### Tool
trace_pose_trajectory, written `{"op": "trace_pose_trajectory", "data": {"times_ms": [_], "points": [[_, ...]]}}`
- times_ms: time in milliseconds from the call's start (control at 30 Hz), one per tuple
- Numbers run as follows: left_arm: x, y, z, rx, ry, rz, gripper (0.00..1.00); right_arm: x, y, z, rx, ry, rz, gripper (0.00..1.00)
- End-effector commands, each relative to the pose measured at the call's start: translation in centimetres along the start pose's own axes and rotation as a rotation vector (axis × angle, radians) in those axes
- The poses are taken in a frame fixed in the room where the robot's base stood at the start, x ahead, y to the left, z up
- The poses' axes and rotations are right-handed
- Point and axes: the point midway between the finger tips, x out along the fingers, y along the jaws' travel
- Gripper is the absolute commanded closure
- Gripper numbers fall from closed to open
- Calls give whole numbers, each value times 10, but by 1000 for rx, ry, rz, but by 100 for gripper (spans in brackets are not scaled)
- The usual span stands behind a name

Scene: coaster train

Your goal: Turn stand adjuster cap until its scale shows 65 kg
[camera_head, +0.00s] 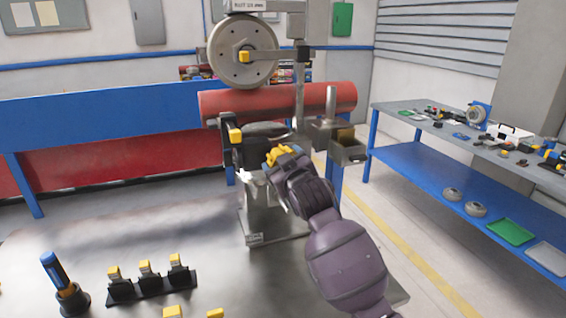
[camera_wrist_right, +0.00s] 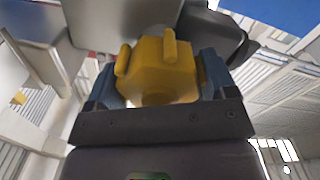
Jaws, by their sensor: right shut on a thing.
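A yellow adjuster cap (camera_head: 279,155) sits low on the test stand, in front of the red cylinder. In the right wrist view the yellow cap (camera_wrist_right: 162,72) fills the space between my fingers, with lugs standing out from its body. My right gripper (camera_head: 287,157) is shut on this cap, with a blue-grey finger on each side (camera_wrist_right: 158,88). The stand's grey base (camera_head: 262,222) rests on the metal bench. No scale reading can be made out in either view; the gripper hides part of the cap. My left gripper is not in view.
A large grey wheel (camera_head: 242,52) and a red cylinder (camera_head: 335,97) stand above and behind the cap. A small open metal box (camera_head: 349,153) is close on the right. Black clamps with yellow tops (camera_head: 150,282) and a blue-handled tool (camera_head: 55,272) stand at the bench's front left.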

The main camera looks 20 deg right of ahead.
Motion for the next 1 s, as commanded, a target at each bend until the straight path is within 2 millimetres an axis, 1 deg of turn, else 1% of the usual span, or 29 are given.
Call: {"op": "trace_pose_trajectory", "data": {"times_ms": [200, 667, 700, 767, 800, 833, 1000], "points": [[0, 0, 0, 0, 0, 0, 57, 0, -1, 1, 51, -2, -1, 46], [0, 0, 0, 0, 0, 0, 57, 0, 0, 0, 61, -1, -1, 46], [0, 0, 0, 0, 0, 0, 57, 0, 0, 0, 61, -1, -1, 18], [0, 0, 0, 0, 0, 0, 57, 0, 0, 0, 61, -1, -1, 8], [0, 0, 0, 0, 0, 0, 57, 0, 0, 0, 61, -1, -1, 2], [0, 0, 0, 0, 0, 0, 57, 0, 0, 0, 61, -1, -1, 0], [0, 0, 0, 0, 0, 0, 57, 0, 0, 0, 60, 0, -1, 0]]}}
